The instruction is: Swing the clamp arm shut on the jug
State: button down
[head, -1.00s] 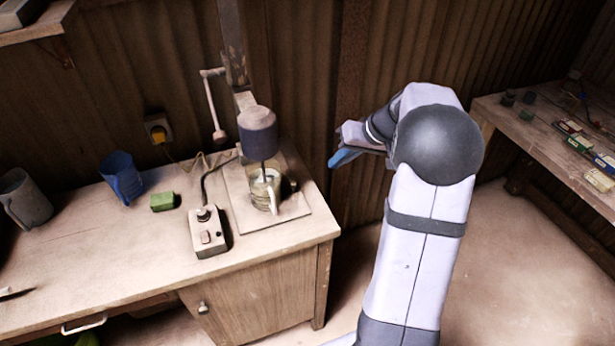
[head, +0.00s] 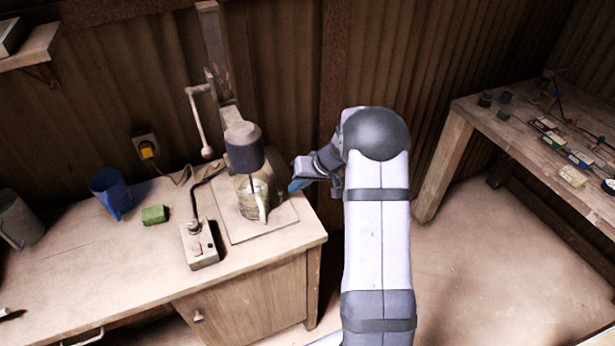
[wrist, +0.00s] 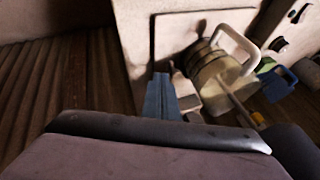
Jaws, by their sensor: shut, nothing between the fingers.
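The jug (head: 254,204) is clear with a pale handle and stands upright on the base board, under the dark motor head (head: 243,147). It also shows in the wrist view (wrist: 222,76), with a thin rod reaching into it. A small pale piece (wrist: 186,92) beside the jug looks like part of the clamp; its arm is not clearly made out, and I cannot tell how far it is swung. My gripper (head: 294,187) is shut and empty, to the right of the jug. Its blue fingertips (wrist: 161,90) are close to the pale piece; contact cannot be told.
A control box (head: 199,245) with a cable stands left of the base board (head: 265,231). A green block (head: 154,215) and a blue mug (head: 111,193) are further left. A crank handle (head: 200,120) hangs by the column. Floor is clear between the benches.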

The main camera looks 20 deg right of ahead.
aim_at(282, 194)
jog(key=shift+w+a+f, duration=0.2)
jog(key=shift+a, duration=0.45)
jog(key=shift+a+f, duration=0.1)
jog(key=shift+a+f+m+h+b, duration=0.15)
jog(key=shift+a+m+h+b, duration=0.25)
jog(key=shift+b, duration=0.65)
jog(key=shift+s+a+m+t+h+b, duration=0.15)
jog(key=shift+a+m+t+h+b, duration=0.2)
jog(key=shift+a+m+b, duration=0.6)
jog(key=shift+a+r+b, duration=0.2)
jog(key=shift+a+b, duration=0.15)
jog(key=shift+b, duration=0.25)
